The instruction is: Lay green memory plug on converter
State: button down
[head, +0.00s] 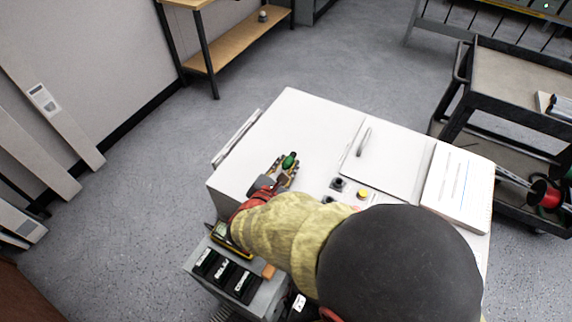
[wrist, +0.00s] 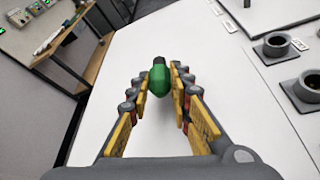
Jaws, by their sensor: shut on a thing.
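The green memory plug (head: 289,160) is a small rounded piece with a dark end; it also shows in the wrist view (wrist: 159,80). My gripper (head: 284,169) is shut on it, with the plug between the two yellow-and-grey fingers in the wrist view (wrist: 161,84). The white cabinet (head: 258,142), apparently the converter, lies under my gripper; its bare white top also fills the middle of the wrist view (wrist: 220,100). The plug is over the left part of this top. I cannot tell whether it touches the surface. My arm hides part of the cabinet's near side.
On the cabinet are a panel with a handle (head: 363,141), dark round sockets (wrist: 276,44), a yellow button (head: 362,193) and a paper stack (head: 459,186). A grey box (head: 228,270) with black modules stands at the near left. A dark cart (head: 515,85) stands right. The top's far left is clear.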

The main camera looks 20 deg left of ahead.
jog(key=shift+f+b, duration=0.35)
jog(key=shift+f, duration=0.15)
jog(key=c, duration=1.6)
grip_release()
jog(key=shift+c, duration=0.2)
jog(key=shift+o, duration=0.5)
jog(key=shift+s, duration=0.1)
jog(key=v, duration=1.1)
jog(key=shift+s+r, duration=0.2)
jog(key=shift+s, duration=0.15)
